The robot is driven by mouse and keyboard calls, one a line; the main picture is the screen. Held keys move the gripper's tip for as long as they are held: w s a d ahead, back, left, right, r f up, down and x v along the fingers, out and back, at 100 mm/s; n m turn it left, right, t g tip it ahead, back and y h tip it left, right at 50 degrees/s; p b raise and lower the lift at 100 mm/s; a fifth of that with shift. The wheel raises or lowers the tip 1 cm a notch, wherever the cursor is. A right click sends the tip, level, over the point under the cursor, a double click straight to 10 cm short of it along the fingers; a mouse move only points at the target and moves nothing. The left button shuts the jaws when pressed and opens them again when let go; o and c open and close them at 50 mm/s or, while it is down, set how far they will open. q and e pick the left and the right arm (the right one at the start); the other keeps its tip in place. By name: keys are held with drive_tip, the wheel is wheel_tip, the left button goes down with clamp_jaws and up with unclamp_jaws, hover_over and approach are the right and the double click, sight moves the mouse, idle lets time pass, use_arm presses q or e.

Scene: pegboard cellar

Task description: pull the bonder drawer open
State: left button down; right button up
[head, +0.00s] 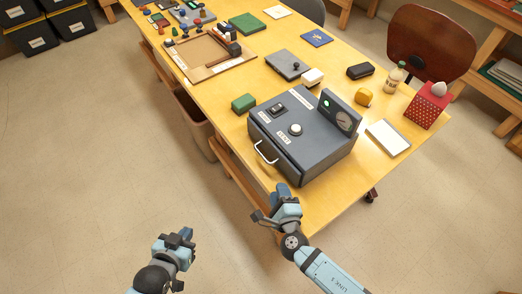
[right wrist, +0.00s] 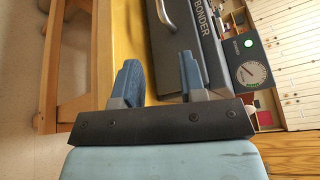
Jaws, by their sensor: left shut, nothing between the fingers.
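The bonder (head: 310,160) is a dark grey box on the yellow table, with a dial panel and a green light on top. Its pale drawer handle (head: 265,153) is on its front left side. In the right wrist view the handle (right wrist: 166,14) shows at the top, beyond the fingertips. The drawer front looks flush with the box. My right gripper (head: 281,192) is by the table's front edge, near the bonder's near corner and apart from the handle. In the right wrist view its blue fingers (right wrist: 160,75) are apart and empty. My left gripper (head: 184,238) is shut and empty over the floor.
A bin (head: 193,119) is under the table. The floor at left is free.

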sight(264, 156)
drive_tip(key=w+a+n+b, duration=0.1)
drive_tip(key=w, duration=0.3)
drive_tip(key=w+a+n+b, duration=0.1)
drive_tip(key=w+a+b, duration=0.1)
drive_tip(key=w, duration=0.2)
drive_tip(key=w+a+b, duration=0.1)
drive_tip(key=w, duration=0.3)
drive_tip(key=shift+w+a+f+n+y+b, duration=0.15)
drive_tip(key=shift+f+n+y+b, duration=0.25)
drive_tip(key=shift+w+a, duration=0.15)
drive_tip(key=shift+w, duration=0.4)
clamp_jaws()
